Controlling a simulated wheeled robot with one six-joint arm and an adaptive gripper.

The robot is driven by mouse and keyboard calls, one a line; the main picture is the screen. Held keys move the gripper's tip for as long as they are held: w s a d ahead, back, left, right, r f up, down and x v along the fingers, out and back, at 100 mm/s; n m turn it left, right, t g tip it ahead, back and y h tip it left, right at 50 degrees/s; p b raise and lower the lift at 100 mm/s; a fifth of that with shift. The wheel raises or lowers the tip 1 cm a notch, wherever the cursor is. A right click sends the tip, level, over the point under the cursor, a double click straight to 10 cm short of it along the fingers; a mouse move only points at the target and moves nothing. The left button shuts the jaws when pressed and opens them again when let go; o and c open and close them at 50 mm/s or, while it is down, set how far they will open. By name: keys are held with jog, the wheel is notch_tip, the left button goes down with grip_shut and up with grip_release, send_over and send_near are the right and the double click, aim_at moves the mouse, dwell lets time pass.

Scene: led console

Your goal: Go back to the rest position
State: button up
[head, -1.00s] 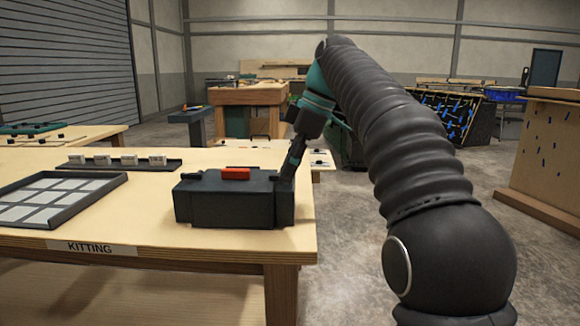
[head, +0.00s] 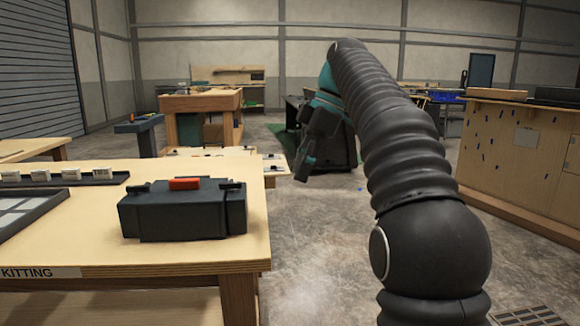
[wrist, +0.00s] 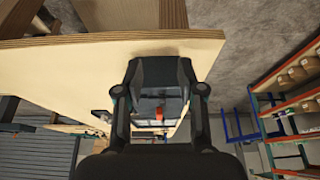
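The console (head: 183,215) is a dark box with a red block (head: 185,184) on top and small dark raised parts near both ends. It stands upright near the right front corner of the table. It also shows in the wrist view (wrist: 158,80), framed between my fingers. My gripper (head: 301,176) is in the air, right of the console and past the table's right edge, apart from it. In the wrist view its two fingers are spread and no held object shows between them. In the head view its fingertips are small and dark.
The kitting table (head: 95,232) carries a dark tray with pale squares (head: 20,212) and a rail of small white blocks (head: 85,177). A wooden workbench (head: 200,102) stands behind. A pegboard bench (head: 515,150) stands at right. The floor (head: 330,240) between is open.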

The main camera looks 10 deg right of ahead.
dwell(0.3)
jog(key=w+d+f+m+t, duration=0.1)
jog(key=w+f+m+t, duration=0.1)
jog(key=w+f+m, duration=0.4)
jog(key=s+d+f+m+h, duration=0.2)
jog(key=s+f+m, duration=0.3)
jog(key=f+m, duration=0.15)
jog(key=s+f+m+t+h, duration=0.1)
jog(key=s+f, duration=0.3)
jog(key=s, duration=0.5)
jog(key=s+f+m+t, duration=0.1)
jog(key=s+f, duration=0.3)
jog(key=s, duration=0.6)
jog(key=s+f+m+t+h, duration=0.1)
jog(key=s+f+m, duration=0.2)
jog(key=s, duration=0.6)
jog(key=shift+s+d+f+t+h, duration=0.3)
jog(key=shift+f, duration=0.6)
